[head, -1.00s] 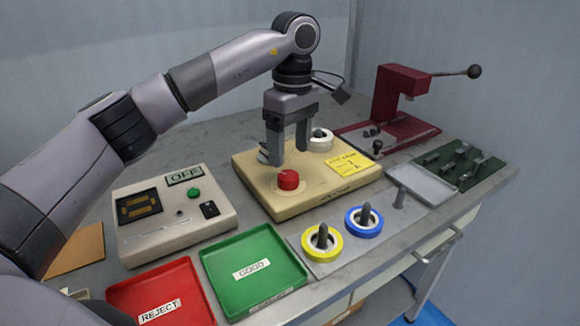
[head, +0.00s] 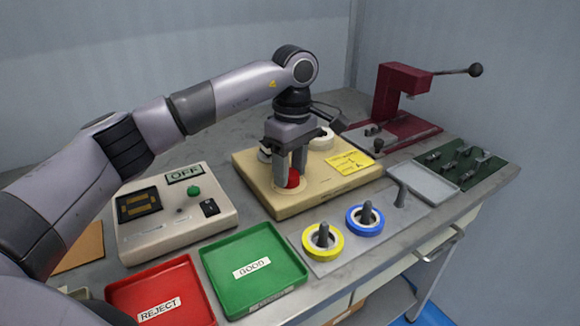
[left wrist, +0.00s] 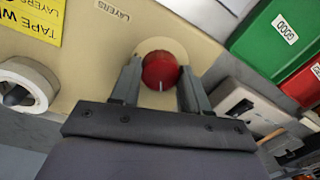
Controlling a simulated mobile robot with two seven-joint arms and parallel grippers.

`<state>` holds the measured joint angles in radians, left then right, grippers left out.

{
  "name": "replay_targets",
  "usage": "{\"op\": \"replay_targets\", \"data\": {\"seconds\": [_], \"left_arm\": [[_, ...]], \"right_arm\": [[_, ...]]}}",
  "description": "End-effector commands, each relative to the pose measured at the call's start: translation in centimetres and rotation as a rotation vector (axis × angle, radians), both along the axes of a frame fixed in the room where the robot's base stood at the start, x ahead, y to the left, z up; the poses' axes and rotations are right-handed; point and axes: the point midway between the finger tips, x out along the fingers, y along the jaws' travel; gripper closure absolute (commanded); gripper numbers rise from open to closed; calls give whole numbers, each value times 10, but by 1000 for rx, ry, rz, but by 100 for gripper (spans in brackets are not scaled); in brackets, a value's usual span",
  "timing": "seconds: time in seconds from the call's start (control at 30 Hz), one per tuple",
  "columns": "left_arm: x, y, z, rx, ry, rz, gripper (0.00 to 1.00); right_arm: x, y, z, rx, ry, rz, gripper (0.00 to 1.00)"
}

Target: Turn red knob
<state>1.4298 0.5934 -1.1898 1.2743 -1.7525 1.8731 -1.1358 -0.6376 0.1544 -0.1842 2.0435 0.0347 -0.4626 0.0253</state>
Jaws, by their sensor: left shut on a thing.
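The red knob (head: 292,179) is on the top of the beige winder box (head: 330,195), within a pale round patch. My left gripper (head: 290,178) points down over the box with its fingers on both sides of the knob, shut on it. In the left wrist view the red knob (left wrist: 160,70) shows a pale pointer line and sits between the two fingertips of the left gripper (left wrist: 158,78). The fingers hide part of the knob in the head view. My right gripper is not in view.
A white roll (head: 322,139) and a yellow note (head: 349,164) are on the box. The control panel (head: 150,228) stands left, green (head: 285,285) and red (head: 195,280) trays in front. Yellow (head: 322,255) and blue (head: 378,229) rings sit on pegs. A dark red press (head: 385,95) stands behind right.

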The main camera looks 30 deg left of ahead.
Motion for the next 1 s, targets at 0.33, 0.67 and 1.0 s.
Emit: {"op": "replay_targets", "data": {"seconds": [0.33, 0.67, 1.0], "left_arm": [[0, 0, 2, -1, 3, 94, 85], [0, 0, 3, -1, 4, 364, 85], [0, 1, 2, -1, 4, 682, 85]], "right_arm": [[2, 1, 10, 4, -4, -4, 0], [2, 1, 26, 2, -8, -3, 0], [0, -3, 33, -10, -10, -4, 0]]}}
